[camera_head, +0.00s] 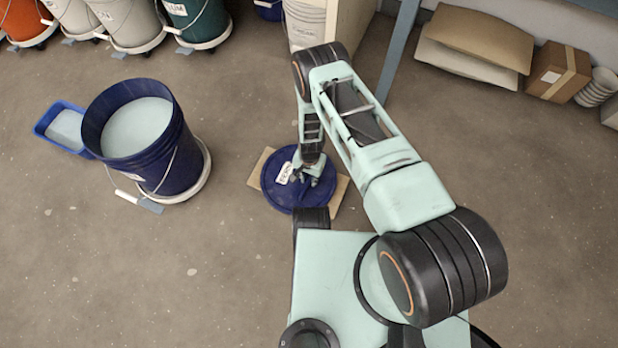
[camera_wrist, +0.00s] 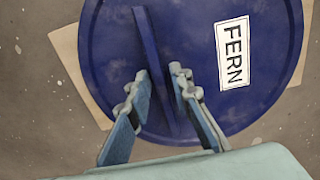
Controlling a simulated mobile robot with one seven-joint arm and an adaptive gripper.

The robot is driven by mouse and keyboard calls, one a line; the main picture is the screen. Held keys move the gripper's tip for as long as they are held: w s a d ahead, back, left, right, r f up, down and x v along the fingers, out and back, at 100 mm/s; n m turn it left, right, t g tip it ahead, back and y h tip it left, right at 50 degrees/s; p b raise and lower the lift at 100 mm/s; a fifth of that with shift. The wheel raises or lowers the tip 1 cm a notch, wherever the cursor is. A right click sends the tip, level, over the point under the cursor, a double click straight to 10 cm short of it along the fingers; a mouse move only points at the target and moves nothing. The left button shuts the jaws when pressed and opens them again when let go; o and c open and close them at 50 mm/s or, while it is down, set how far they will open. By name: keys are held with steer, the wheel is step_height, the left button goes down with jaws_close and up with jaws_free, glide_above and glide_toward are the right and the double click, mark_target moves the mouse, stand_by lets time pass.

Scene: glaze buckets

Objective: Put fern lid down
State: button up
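The fern lid (camera_head: 275,190) is a round dark blue disc with a white label. In the wrist view the lid (camera_wrist: 105,45) shows a label reading FERN and a raised straight ridge (camera_wrist: 150,50). It lies flat over a tan cardboard sheet (camera_head: 341,192), whose corners stick out. My gripper (camera_head: 309,176) is low over the lid. In the wrist view its two fingers (camera_wrist: 157,83) are apart, one on each side of the ridge, with visible gaps. Whether the fingertips touch the lid's top cannot be told.
An open blue bucket (camera_head: 170,165) of pale glaze stands left on a white dolly (camera_head: 200,185), beside a small blue tray (camera_head: 45,122). Several lidded buckets line the back left. A cardboard box (camera_head: 553,72) lies back right. Floor between bucket and lid is clear.

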steer(key=shift+o, duration=0.3)
step_height(320, 180, up, 12)
steer(key=p, duration=0.4)
steer(key=shift+r+p, duration=0.15)
steer(key=shift+p, duration=0.15)
